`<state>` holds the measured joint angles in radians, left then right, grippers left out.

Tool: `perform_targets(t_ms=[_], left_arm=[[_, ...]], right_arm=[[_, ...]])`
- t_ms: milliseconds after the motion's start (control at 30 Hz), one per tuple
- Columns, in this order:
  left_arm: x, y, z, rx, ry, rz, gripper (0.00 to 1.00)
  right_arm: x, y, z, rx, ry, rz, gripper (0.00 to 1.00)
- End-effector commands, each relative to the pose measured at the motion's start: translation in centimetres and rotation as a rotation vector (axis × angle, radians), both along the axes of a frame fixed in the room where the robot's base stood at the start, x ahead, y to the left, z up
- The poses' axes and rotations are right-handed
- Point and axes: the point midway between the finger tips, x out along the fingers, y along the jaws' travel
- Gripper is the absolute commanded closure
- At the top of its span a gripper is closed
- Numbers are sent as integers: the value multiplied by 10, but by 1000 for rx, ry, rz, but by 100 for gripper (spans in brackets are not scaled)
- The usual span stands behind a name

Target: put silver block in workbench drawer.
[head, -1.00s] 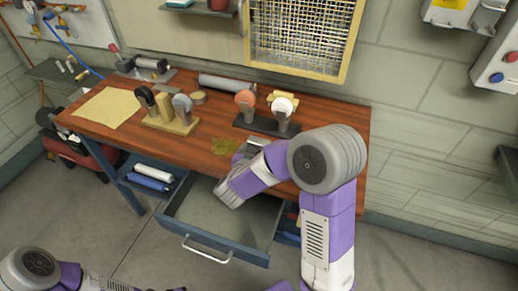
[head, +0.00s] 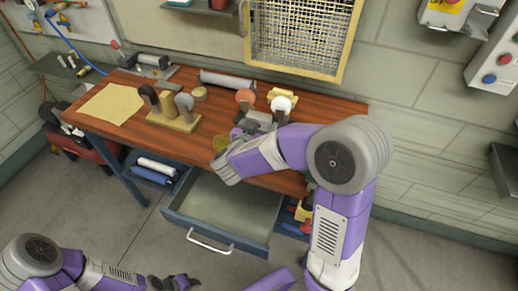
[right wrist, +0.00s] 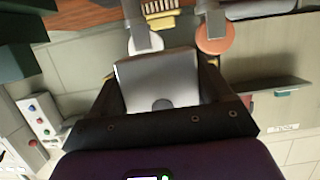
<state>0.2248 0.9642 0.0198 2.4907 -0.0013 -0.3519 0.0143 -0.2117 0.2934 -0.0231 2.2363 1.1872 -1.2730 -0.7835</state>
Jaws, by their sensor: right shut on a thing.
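The silver block (right wrist: 155,80) fills the space between the dark fingers of my right gripper (right wrist: 160,95) in the right wrist view, gripped between them. In the head view the block (head: 259,118) shows as a small grey shape at the orange and white discs, with my right forearm partly hiding the gripper. The workbench drawer (head: 176,216) is pulled out below the tabletop, and its visible inside is empty. My right wrist is above the bench front, behind the drawer. My left gripper (head: 170,283) is low at the bottom edge, away from the bench; its jaws are unclear.
The wooden workbench (head: 205,150) carries a sanding sheet (head: 110,103), a yellowish block holder with upright tools (head: 172,120), a grey cylinder (head: 228,80) and disc tools on a dark stand. Blue-white rolls (head: 155,170) lie on a shelf left of the drawer. Floor in front is clear.

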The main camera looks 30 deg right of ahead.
Motion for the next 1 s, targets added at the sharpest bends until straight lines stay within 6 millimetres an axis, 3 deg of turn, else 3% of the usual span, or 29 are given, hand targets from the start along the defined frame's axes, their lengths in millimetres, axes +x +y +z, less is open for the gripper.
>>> perform_targets(t_ms=[233, 500, 700, 1000], left_arm=[[0, 0, -5, 0, 0, 0, 57], [0, 0, -30, 0, 0, 0, 57], [0, 0, -38, 0, 0, 0, 57], [0, 0, -39, 0, 0, 0, 57]], right_arm=[[0, 0, -8, -1, 0, 0, 73], [0, 0, -61, -3, 2, 0, 73], [0, 0, -89, -3, 0, 1, 73], [0, 0, -96, -2, -3, 0, 73]])
